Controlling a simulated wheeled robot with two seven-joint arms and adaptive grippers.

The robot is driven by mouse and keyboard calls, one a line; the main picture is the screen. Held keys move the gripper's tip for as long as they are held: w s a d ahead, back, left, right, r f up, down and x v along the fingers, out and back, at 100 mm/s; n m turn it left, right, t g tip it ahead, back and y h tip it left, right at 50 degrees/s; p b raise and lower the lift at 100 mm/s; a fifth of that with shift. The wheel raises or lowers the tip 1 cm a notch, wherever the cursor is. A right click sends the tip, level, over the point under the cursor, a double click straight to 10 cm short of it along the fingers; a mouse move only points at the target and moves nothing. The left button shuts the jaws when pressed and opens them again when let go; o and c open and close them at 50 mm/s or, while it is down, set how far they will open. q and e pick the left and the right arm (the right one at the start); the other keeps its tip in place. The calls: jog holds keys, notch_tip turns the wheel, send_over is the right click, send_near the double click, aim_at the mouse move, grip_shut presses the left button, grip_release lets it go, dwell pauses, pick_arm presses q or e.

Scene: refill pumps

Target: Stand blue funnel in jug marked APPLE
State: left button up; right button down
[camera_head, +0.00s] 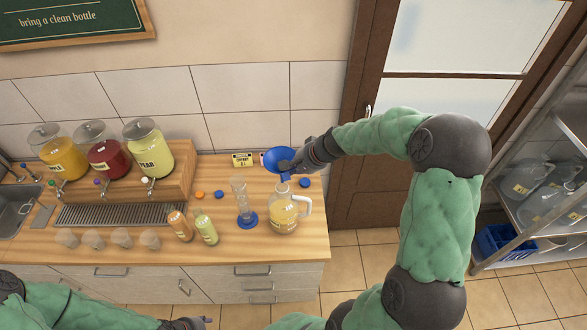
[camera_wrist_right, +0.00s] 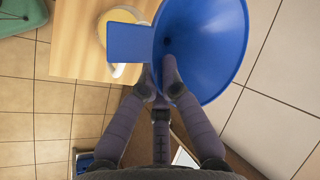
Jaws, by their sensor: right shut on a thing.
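The blue funnel (camera_head: 275,157) is held upright, wide mouth up, by my right gripper (camera_head: 291,166), which is shut on it. Its spout points down just above the mouth of a clear jug (camera_head: 284,213) holding yellow liquid; whether the tip is inside the neck cannot be told. The jug's label is too small to read surely. My left gripper (camera_head: 188,323) is at the bottom edge, mostly cut off.
A measuring cylinder (camera_head: 242,200) with a blue base stands left of the jug, close by. Two small bottles (camera_head: 181,224) (camera_head: 205,227) stand further left. Dispensers (camera_head: 148,150) stand on a wooden riser. The counter's right edge is near the jug.

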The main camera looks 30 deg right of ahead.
notch_tip(320, 180, down, 7)
jog(key=b, duration=0.7)
jog(key=shift+f, duration=0.15)
dwell(2.7)
jog(key=c, duration=1.4)
grip_release()
jog(key=shift+o, duration=0.2)
jog(key=v, duration=1.2)
